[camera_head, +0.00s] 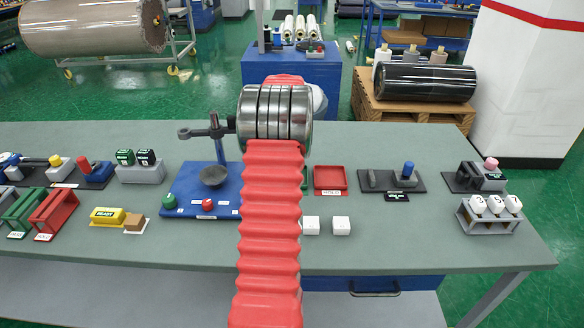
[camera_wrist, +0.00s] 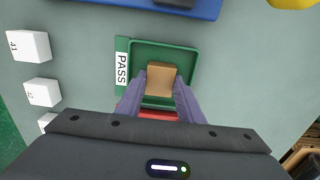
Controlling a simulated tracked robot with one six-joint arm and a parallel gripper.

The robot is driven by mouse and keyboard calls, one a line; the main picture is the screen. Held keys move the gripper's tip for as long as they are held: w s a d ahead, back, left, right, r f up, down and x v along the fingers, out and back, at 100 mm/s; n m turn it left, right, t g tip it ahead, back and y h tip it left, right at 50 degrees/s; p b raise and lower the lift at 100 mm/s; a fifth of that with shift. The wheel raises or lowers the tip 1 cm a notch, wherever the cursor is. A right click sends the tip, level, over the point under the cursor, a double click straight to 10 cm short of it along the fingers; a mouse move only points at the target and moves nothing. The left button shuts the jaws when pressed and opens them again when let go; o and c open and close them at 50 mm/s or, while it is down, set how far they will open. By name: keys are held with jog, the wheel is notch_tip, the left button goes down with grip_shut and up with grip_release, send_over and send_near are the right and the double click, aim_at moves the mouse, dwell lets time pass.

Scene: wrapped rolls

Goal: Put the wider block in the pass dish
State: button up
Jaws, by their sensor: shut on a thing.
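My gripper (camera_wrist: 160,92) is shut on a tan block (camera_wrist: 160,77) in the wrist view. The block is over the green pass dish (camera_wrist: 187,54), within its rim; I cannot tell whether it touches the floor of the dish. A white PASS label (camera_wrist: 122,63) lies beside the dish. In the head view my arm hides the gripper, the held block and most of the dish. Another tan block (camera_head: 134,224) lies on the table at left, beside a yellow READY piece (camera_head: 107,216). The two blocks' widths cannot be compared well.
A red HOLD dish (camera_head: 330,179) is right of my arm. White cubes (camera_head: 341,225) sit near the front edge and show in the wrist view (camera_wrist: 42,92). A blue panel (camera_head: 182,199) with a dark bowl and red button is left of my arm.

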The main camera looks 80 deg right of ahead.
jog(key=o, duration=1.2)
jog(key=shift+r, duration=0.1)
notch_tip(320, 180, up, 14)
jog(key=shift+f, duration=0.2)
jog(key=shift+n, duration=0.3)
dwell(0.5)
